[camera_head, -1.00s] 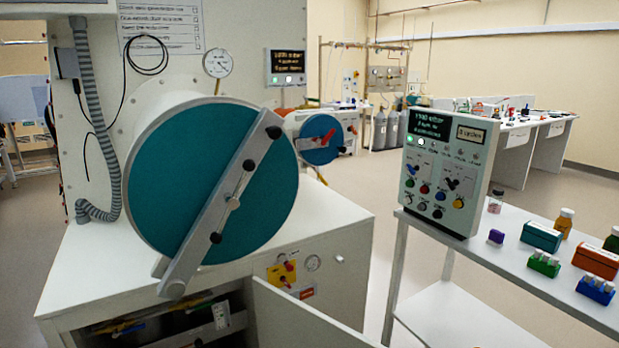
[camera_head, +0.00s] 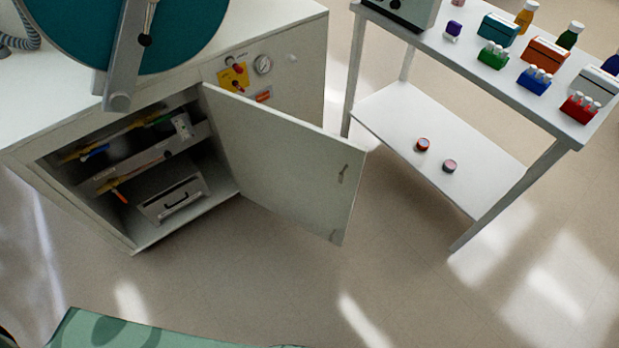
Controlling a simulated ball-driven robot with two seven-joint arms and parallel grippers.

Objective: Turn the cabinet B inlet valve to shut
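The cabinet (camera_head: 270,45) stands at the upper left with a large teal round door (camera_head: 70,35) cut off by the top edge. On its front is a yellow plate (camera_head: 229,80) with red handles, beside a round gauge (camera_head: 263,64). An open cupboard below holds pipes or rails with small yellow, blue and red parts (camera_head: 95,152). These are too small to read, and I cannot tell which part is the cabinet B inlet valve or how it is set. Neither of my grippers is in view.
The cupboard door (camera_head: 285,165) swings out towards the right over the floor. A grey box with a handle (camera_head: 170,198) lies in the cupboard bottom. A white two-tier table (camera_head: 430,150) with bottles and coloured racks stands at the right.

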